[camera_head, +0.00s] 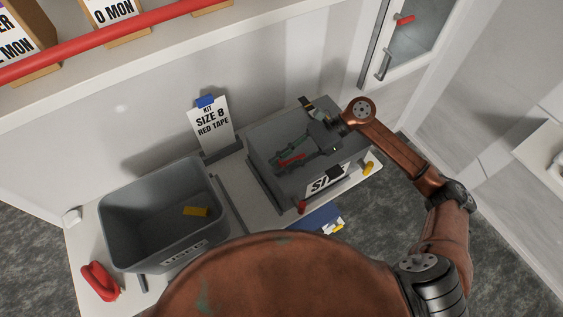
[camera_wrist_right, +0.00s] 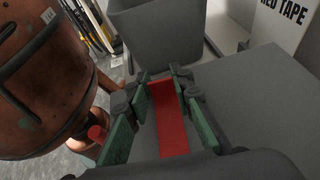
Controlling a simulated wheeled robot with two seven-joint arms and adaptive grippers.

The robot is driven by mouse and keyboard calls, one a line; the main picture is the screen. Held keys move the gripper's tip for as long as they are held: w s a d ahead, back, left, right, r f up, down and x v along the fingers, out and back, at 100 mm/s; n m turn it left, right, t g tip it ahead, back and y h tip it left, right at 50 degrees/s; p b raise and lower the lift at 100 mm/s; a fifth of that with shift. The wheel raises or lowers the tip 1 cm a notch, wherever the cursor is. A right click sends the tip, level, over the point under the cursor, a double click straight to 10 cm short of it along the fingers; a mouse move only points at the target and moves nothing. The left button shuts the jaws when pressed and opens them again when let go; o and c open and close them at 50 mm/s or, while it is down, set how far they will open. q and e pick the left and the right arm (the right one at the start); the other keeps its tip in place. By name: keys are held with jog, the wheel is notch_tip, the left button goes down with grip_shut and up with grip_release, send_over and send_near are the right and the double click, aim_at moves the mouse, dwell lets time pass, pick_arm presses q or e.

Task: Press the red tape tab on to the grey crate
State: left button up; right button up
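The grey crate (camera_head: 262,180) stands on the right part of the bench, with a white "SIZE" label on its front. The red tape tab (camera_head: 291,160) is a flat red strip at the crate's top left side; it also shows in the right wrist view (camera_wrist_right: 168,115). My right gripper (camera_head: 281,159) is over the crate, its green fingers spread either side of the strip. I cannot tell whether the fingertips touch the strip. In the wrist view the gripper (camera_wrist_right: 160,78) shows a gap about as wide as the strip. My left gripper is out of view.
An open grey bin (camera_head: 115,225) holding a yellow piece (camera_head: 196,211) stands at left. A red object (camera_head: 100,282) lies beside it. A "SIZE 8 RED TAPE" sign (camera_head: 212,125) stands behind. A shelf with a red rail (camera_head: 120,32) overhangs the back. Small red (camera_head: 301,207) and yellow (camera_head: 369,168) pieces flank the crate's front.

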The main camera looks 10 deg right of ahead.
jog(key=o, duration=0.3)
jog(key=shift+s+f, duration=0.15)
jog(key=shift+f, duration=0.2)
jog(key=shift+o, duration=0.2)
jog(key=v, duration=1.2)
jog(key=shift+r, duration=0.25)
jog(key=shift+a, duration=0.1)
jog(key=shift+c, duration=0.2)
